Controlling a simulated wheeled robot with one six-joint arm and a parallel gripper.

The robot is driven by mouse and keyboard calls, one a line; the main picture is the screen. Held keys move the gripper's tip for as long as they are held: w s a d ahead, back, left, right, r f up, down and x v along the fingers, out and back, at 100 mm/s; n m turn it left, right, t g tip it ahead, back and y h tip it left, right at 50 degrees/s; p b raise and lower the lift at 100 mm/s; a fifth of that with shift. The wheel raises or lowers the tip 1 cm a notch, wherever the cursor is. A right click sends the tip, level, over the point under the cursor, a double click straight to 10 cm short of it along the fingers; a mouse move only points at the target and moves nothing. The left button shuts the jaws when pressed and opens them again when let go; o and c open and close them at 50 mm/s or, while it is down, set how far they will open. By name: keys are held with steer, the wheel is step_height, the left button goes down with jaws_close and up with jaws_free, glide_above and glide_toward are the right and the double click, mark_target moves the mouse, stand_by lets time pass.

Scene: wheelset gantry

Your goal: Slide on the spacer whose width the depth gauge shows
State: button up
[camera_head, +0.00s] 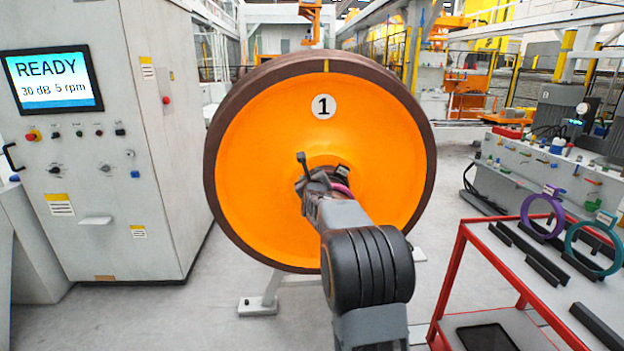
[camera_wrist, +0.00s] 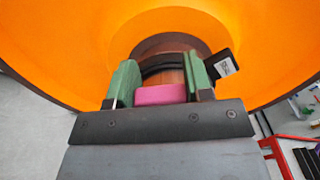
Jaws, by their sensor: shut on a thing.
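A large orange wheel (camera_head: 270,120) marked 1, with a dark brown rim, stands upright ahead of me. My gripper (camera_wrist: 160,82) is at its hub, with its green pads shut on a pink spacer (camera_wrist: 160,95). A bit of the pink also shows in the head view (camera_head: 341,188). Brown axle surface (camera_wrist: 170,65) shows beyond it, under a dark arc. A black piece with a white label (camera_wrist: 226,67) sits right of the pads; I cannot tell if it is the depth gauge. My arm hides much of the hub, so how far the spacer is on the axle cannot be told.
A purple ring (camera_head: 527,214) and a teal ring (camera_head: 570,243) stand on the red-framed cart (camera_head: 462,232) at right, among black bars. A grey cabinet (camera_head: 100,205) with a READY screen (camera_head: 52,80) stands at left.

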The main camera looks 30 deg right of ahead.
steer(key=shift+x, duration=1.15)
steer(key=shift+w+d, duration=0.15)
steer(key=shift+w, duration=0.15)
steer(key=shift+p+x, duration=0.9)
steer(key=shift+x, duration=1.4)
steer(key=o, duration=1)
steer(key=shift+o, duration=0.2)
steer(key=shift+s, duration=0.15)
steer(key=b+v, duration=0.4)
steer(key=v, duration=0.9)
steer(key=shift+s+a, duration=0.25)
steer(key=shift+s, duration=0.05)
